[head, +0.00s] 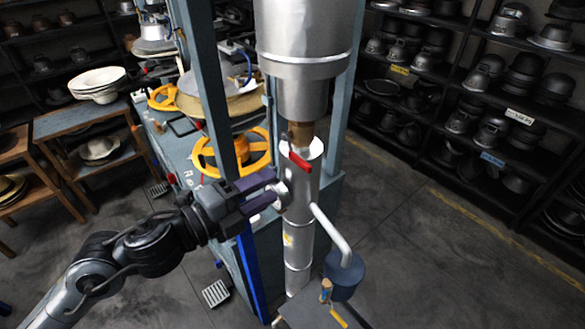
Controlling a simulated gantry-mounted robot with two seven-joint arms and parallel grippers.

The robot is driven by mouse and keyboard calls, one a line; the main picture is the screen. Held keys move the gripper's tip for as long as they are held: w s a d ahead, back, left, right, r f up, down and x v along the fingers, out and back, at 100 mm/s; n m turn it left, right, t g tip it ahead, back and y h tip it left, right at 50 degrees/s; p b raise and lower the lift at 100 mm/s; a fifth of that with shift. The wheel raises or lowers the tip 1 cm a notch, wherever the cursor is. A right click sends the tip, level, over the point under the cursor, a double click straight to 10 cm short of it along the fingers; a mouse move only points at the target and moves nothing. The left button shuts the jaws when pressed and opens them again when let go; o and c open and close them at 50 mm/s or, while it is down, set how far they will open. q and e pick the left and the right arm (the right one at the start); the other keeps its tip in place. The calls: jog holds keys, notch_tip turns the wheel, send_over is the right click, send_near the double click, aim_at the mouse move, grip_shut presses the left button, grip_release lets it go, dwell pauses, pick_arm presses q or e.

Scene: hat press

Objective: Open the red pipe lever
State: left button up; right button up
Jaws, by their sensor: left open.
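The red pipe lever (300,161) is a short red handle on the upright silver pipe (299,210), just below the wide metal cylinder. It slants down to the right across the front of the pipe. My left gripper (279,193) is open at the left side of the pipe, a little below and left of the lever. It looks apart from the lever; I cannot tell whether a finger touches the pipe. My right gripper is not in view.
A yellow handwheel (232,153) and a blue-grey frame post (207,85) stand close behind my left gripper. A bent white pipe (332,232) sticks out at lower right. Shelves of metal hat moulds (490,130) line the right. The floor at right is clear.

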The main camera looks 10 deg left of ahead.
aim_at(298, 162)
pick_arm(q)
jog(key=x, duration=0.3)
jog(key=r+p+x, duration=0.1)
jog(key=x, duration=0.2)
jog(key=r+x, duration=0.1)
jog(key=x, duration=0.2)
jog(key=shift+r+p, duration=0.1)
jog(key=shift+p, duration=0.2)
jog(key=shift+x, duration=0.9)
jog(key=shift+w, duration=0.1)
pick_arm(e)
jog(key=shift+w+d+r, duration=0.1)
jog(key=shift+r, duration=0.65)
pick_arm(q)
jog(key=shift+c, duration=0.2)
grip_shut()
